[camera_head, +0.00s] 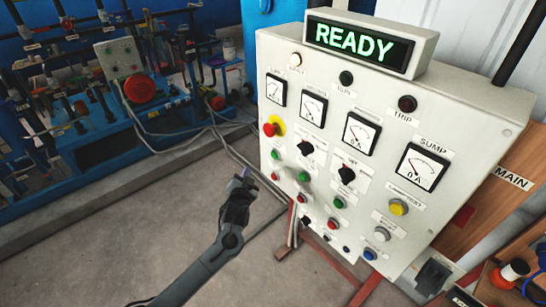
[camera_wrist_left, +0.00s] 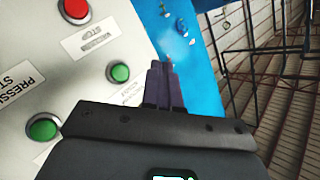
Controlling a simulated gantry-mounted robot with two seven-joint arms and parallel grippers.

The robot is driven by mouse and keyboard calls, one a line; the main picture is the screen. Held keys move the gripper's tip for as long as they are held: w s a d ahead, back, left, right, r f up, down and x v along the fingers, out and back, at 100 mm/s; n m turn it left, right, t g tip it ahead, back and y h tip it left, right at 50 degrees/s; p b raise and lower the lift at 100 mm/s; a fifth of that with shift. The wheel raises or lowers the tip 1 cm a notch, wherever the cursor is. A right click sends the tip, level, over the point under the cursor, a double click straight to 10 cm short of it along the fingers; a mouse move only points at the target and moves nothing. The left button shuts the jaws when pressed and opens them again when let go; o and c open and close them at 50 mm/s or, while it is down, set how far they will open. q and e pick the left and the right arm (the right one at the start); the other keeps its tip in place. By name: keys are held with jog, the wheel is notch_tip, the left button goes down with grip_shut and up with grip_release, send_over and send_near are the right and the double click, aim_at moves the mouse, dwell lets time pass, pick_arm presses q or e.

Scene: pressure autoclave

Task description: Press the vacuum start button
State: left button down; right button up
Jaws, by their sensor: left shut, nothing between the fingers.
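The control panel (camera_head: 345,150) carries columns of green and red buttons. The vacuum start button appears to be the green one (camera_head: 275,155) in the leftmost column, above a red button (camera_head: 275,177). In the left wrist view, which is turned over, this green button (camera_wrist_left: 120,73) is left of my fingertips, with a red vacuum stop button (camera_wrist_left: 75,10) above it. My fingers partly cover the label beside the green button. My left gripper (camera_head: 244,174) is shut and empty, left of the panel's lower left edge; it also shows in the left wrist view (camera_wrist_left: 160,68). It appears apart from the button.
A lit READY display (camera_head: 354,42) tops the panel. Other green buttons (camera_head: 303,177) and a red emergency knob on yellow (camera_head: 272,127) are close by. Blue machinery (camera_head: 120,110) with hoses stands at the left. The floor before the panel is mostly clear.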

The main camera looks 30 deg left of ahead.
aim_at(274, 155)
pick_arm(q)
jog(key=w+d+b, duration=0.2)
jog(key=w+b, duration=0.4)
jog(key=w, duration=0.2)
jog(key=shift+w, duration=0.25)
jog(key=shift+d, duration=0.1)
dwell(1.2)
dwell(0.7)
jog(key=shift+w+d, duration=0.1)
jog(key=shift+w, duration=0.1)
jog(key=shift+w, duration=0.25)
